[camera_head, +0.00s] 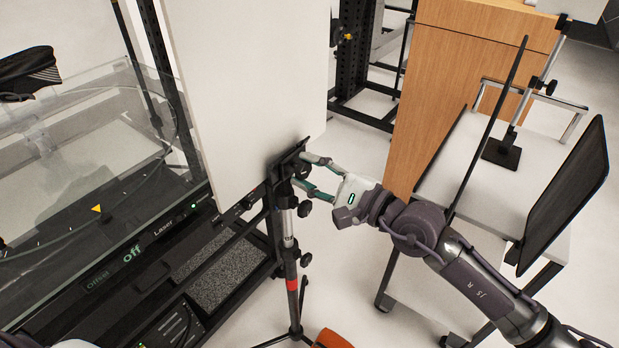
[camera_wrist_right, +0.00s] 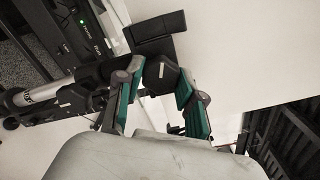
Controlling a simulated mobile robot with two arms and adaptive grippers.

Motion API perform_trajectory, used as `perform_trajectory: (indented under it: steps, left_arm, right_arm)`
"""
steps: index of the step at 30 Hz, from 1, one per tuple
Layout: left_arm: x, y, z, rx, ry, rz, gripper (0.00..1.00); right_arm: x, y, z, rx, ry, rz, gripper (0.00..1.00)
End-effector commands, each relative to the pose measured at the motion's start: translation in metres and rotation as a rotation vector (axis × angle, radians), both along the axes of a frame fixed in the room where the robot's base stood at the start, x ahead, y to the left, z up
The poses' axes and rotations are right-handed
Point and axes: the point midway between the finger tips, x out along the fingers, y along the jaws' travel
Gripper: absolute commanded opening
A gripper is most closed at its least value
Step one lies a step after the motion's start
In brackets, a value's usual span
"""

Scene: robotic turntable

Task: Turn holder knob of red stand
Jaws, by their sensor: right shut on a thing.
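The stand is a black and silver tripod pole (camera_head: 289,245) with a red band (camera_head: 292,285), below the large pale panel (camera_head: 250,100) in the head view. A dark holder with a black knob (camera_head: 301,171) sits at its top. My right gripper (camera_head: 306,172) reaches it from the right, one finger above and one below. In the wrist view the right gripper (camera_wrist_right: 158,88) has its green-padded fingers on either side of the black knob (camera_wrist_right: 160,74), shut on it. The knob's exact turn angle cannot be told. My left gripper is not in view.
A dark bench with a clear cover (camera_head: 85,150) stands at left, close to the stand. At right are a wooden cabinet (camera_head: 445,90), a white table (camera_head: 460,165) and a black screen (camera_head: 570,200). An orange object (camera_head: 332,339) lies near the tripod's feet.

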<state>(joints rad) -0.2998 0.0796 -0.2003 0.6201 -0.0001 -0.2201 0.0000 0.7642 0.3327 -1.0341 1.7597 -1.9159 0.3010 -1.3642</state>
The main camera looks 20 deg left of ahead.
Motion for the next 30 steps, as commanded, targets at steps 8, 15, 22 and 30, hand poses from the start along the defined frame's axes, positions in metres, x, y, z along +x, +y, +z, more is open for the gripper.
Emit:
perform_trajectory:
  steps: [8, 15, 22, 30]
  left_arm:
    - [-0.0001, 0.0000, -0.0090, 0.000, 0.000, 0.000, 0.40]
    - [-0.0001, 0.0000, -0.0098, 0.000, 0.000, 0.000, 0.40]
    - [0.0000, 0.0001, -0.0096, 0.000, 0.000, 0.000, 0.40]
    - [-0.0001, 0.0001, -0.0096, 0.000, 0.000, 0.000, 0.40]
  right_arm:
    - [0.0001, -0.0004, -0.0029, -0.034, -0.078, 0.000, 0.03]
    - [0.0001, -0.0004, -0.0021, -0.040, -0.094, 0.000, 0.03]
    - [0.0001, -0.0003, -0.0019, -0.040, -0.093, 0.000, 0.03]
    - [0.0002, -0.0003, -0.0011, -0.037, -0.094, -0.001, 0.64]
